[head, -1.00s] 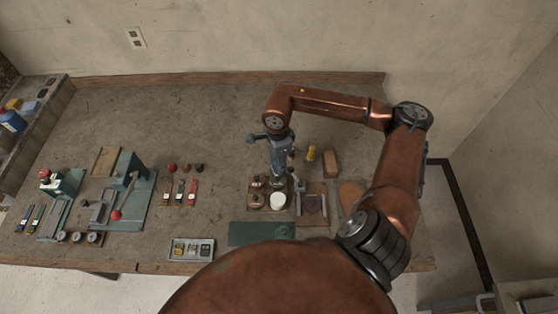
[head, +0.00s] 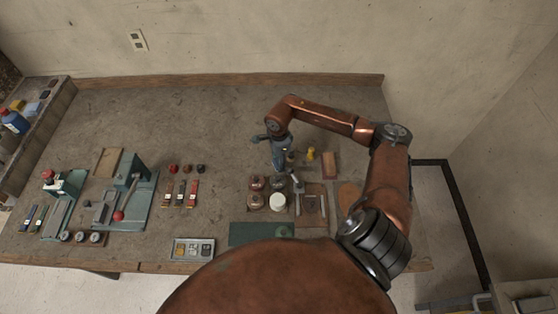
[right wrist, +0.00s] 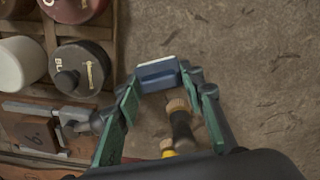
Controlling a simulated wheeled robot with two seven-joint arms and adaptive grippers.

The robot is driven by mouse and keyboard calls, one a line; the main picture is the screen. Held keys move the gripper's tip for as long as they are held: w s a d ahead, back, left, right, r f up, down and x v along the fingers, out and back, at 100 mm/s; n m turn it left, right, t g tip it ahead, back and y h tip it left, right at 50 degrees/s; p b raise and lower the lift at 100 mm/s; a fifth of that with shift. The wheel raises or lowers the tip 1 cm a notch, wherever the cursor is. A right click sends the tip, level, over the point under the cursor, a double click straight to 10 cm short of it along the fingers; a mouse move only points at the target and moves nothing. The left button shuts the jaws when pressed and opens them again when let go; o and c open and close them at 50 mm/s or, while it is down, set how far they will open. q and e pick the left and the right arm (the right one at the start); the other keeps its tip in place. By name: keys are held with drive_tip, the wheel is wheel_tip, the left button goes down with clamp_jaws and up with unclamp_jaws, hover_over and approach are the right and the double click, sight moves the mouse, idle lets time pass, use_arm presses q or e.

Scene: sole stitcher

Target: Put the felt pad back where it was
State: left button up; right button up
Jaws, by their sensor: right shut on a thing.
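My right gripper (head: 281,168) reaches down over the bench just behind the jar rack. In the right wrist view its green-lined fingers (right wrist: 158,82) are closed on a small blue block with a pale edge, which looks like the felt pad (right wrist: 158,76). The pad sits between the fingertips, over bare bench to the right of the rack; I cannot tell whether it touches the bench. In the head view the pad is too small or hidden to make out. My left gripper is not in view.
A wooden rack of jars (right wrist: 108,40) stands close to the left finger. A dark tool with tan ends (right wrist: 181,125) lies under the gripper. A tool board (head: 312,215), a green mat (head: 250,234) and a brown block (head: 330,165) are nearby. The bench's back is clear.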

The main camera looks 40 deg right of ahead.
drive_tip(key=shift+f, duration=0.1)
drive_tip(key=o, duration=1)
drive_tip(key=shift+o, duration=0.2)
wheel_tip(320, 180, up, 12)
drive_tip(key=b, duration=0.1)
drive_tip(key=shift+r, duration=0.2)
